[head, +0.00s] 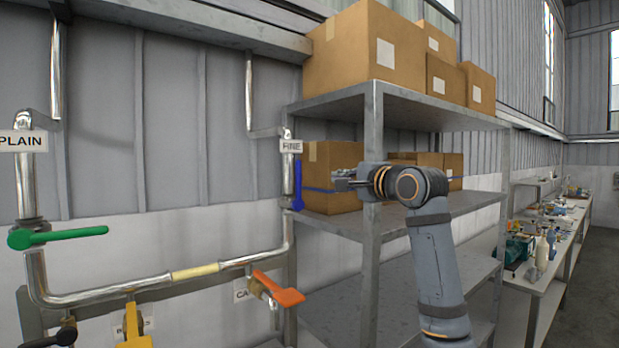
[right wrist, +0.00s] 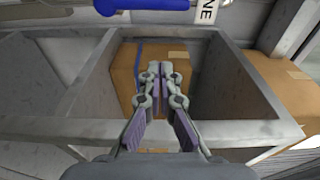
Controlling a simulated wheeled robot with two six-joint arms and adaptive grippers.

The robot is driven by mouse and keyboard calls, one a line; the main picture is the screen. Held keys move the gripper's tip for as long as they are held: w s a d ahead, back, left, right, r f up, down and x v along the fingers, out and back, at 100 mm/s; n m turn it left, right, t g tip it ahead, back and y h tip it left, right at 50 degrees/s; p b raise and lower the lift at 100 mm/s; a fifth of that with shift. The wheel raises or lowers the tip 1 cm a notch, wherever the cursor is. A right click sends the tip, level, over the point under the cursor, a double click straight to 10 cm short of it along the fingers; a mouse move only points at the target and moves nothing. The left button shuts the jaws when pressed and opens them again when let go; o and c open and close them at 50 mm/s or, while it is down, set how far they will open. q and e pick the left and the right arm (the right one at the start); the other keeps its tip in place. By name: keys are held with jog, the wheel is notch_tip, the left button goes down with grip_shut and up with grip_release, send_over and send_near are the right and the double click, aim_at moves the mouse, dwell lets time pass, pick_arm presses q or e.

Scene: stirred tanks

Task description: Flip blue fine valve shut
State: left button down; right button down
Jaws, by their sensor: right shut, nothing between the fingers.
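The blue fine valve handle (head: 298,182) is upright, alongside the vertical metal pipe under the FINE label (head: 291,146). In the right wrist view, the blue handle (right wrist: 160,4) lies across the top edge, partly cut off, beside the FINE label (right wrist: 207,12). My right gripper (head: 338,184) comes from the right in front of the shelf, its fingers pointing left towards the handle, apart from it. In the right wrist view, the fingers (right wrist: 161,70) are shut and empty, with the handle beyond their tips. My left gripper is not in view.
A metal shelf (head: 375,91) with cardboard boxes (head: 365,50) stands behind my right arm, its post close to the gripper. A green handle (head: 60,237) sits on the PLAIN pipe at left. An orange handle (head: 280,290) and a yellow handle (head: 134,341) sit lower.

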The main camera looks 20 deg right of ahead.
aim_at(299, 182)
jog(key=w+a+p, duration=0.5)
jog(key=w+p, duration=0.2)
jog(key=p, duration=0.1)
jog(key=shift+w+a, duration=0.3)
jog(key=shift+w, duration=0.05)
